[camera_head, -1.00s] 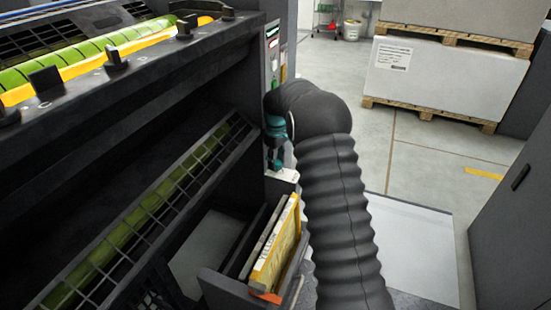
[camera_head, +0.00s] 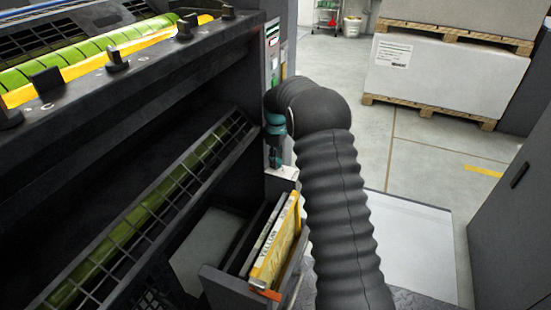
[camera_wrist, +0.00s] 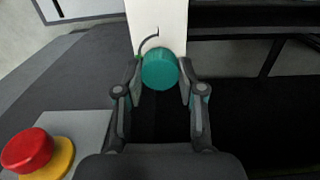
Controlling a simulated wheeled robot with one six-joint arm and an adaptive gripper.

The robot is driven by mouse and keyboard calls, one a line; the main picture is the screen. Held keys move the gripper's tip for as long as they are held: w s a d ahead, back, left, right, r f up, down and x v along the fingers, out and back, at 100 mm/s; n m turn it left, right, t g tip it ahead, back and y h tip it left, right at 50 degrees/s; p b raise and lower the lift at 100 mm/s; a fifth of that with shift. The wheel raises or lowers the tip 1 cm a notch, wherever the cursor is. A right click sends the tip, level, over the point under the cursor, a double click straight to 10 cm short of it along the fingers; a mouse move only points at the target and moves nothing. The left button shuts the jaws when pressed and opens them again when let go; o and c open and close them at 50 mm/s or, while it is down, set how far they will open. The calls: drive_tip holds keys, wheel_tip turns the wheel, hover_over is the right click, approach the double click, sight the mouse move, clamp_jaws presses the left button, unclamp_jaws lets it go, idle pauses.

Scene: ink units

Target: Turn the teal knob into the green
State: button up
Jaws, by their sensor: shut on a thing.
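The teal knob (camera_wrist: 159,70) is round and sits on a white panel (camera_wrist: 170,25) in the wrist view. A thin dark curved mark shows on the panel just above the knob. My gripper (camera_wrist: 160,76) has one finger on each side of the knob and is shut on it. In the head view my gripper (camera_head: 277,155) is beside the dark machine's end panel, partly hidden by my arm. The knob cannot be made out clearly there.
A red button on a yellow base (camera_wrist: 28,152) is close at lower left in the wrist view. The dark machine (camera_head: 150,120) with green rollers fills the left. A bin holds a yellow-labelled thing (camera_head: 275,252). Pallets of boxes (camera_head: 440,75) stand at the back right.

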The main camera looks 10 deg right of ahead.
drive_tip(key=o, duration=1.1)
drive_tip(key=shift+o, duration=0.2)
wheel_tip(320, 180, up, 12)
